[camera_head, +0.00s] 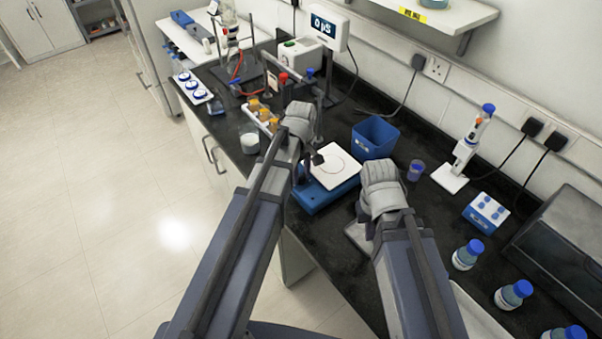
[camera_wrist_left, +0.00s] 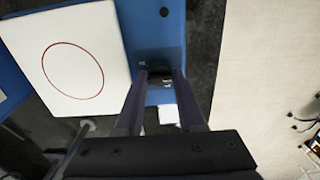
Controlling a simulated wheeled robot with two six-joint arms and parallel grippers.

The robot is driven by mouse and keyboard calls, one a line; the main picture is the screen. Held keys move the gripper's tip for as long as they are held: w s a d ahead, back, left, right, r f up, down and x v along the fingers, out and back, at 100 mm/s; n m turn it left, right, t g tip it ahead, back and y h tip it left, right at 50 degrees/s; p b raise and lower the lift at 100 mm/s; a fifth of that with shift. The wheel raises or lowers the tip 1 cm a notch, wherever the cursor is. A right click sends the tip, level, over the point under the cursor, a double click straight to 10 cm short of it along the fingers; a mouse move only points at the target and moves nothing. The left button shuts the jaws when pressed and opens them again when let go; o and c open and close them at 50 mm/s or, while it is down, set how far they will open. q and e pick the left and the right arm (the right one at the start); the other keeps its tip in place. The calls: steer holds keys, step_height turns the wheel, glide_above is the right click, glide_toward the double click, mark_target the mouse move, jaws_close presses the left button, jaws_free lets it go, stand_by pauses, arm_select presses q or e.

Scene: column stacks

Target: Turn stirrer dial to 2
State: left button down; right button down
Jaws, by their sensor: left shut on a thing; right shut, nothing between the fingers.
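The stirrer (camera_head: 318,198) has a blue body and a white square top plate (camera_head: 340,163) with a ring on it. In the left wrist view its blue body (camera_wrist_left: 112,15) and plate (camera_wrist_left: 72,70) show at the upper left. My left gripper (camera_head: 308,170) is at the stirrer's front left. In the left wrist view its fingers (camera_wrist_left: 160,78) are shut on the dark dial (camera_wrist_left: 155,72) on the blue body. The dial's marks are too small to read. My right gripper (camera_head: 381,190) is right of the stirrer, shut and empty, its fingertips hidden by its wrist.
A blue bin (camera_head: 374,138) stands behind the stirrer, with a small cup (camera_head: 415,171) to its right. A beaker (camera_head: 250,141) and a rack of amber vials (camera_head: 262,114) stand to the left. Blue-capped bottles (camera_head: 467,254) line the right front.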

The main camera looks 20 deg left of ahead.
arm_select(q)
steer(key=shift+m, duration=0.3)
steer(key=m, duration=1.3)
steer(key=shift+m, duration=0.4)
steer(key=m, duration=1.3)
steer(key=shift+m, duration=0.3)
